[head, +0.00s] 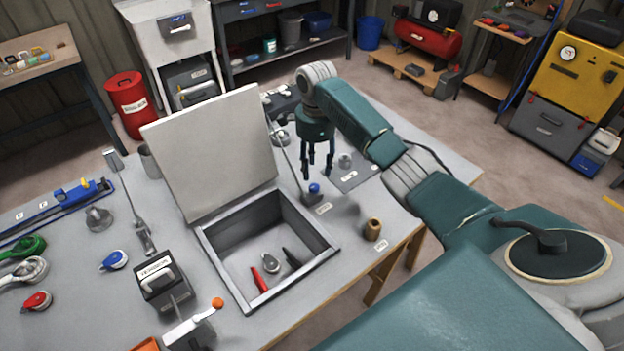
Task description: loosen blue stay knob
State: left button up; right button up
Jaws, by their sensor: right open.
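The blue stay knob (314,188) sits at the lower end of a thin stay rod (287,155), beside the right edge of the hatch opening. A pale hatch lid (215,155) stands raised, with the rod running up along its right side. My right gripper (318,172) points down with its dark fingers apart and empty. Its fingertips are just above the blue knob in the picture; whether they touch it I cannot tell. My left gripper is not in view.
The open hatch frame (322,252) holds a red tool (271,263) and other small items. A brown cylinder (372,229) stands on the bench to the right. Blue (114,260) and red (37,300) round-ended items lie on the left, with a dark box (160,277) near the hatch.

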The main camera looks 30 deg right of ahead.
aim_at(314, 186)
notch_tip(314, 186, down, 5)
jog(key=shift+a+f+p, duration=0.1)
jog(key=shift+f+p, duration=0.05)
jog(key=shift+p, duration=0.15)
notch_tip(314, 186, down, 2)
jog(key=shift+w+f, duration=0.15)
jog(key=shift+f, duration=0.15)
jog(key=shift+c, duration=0.8)
grip_shut()
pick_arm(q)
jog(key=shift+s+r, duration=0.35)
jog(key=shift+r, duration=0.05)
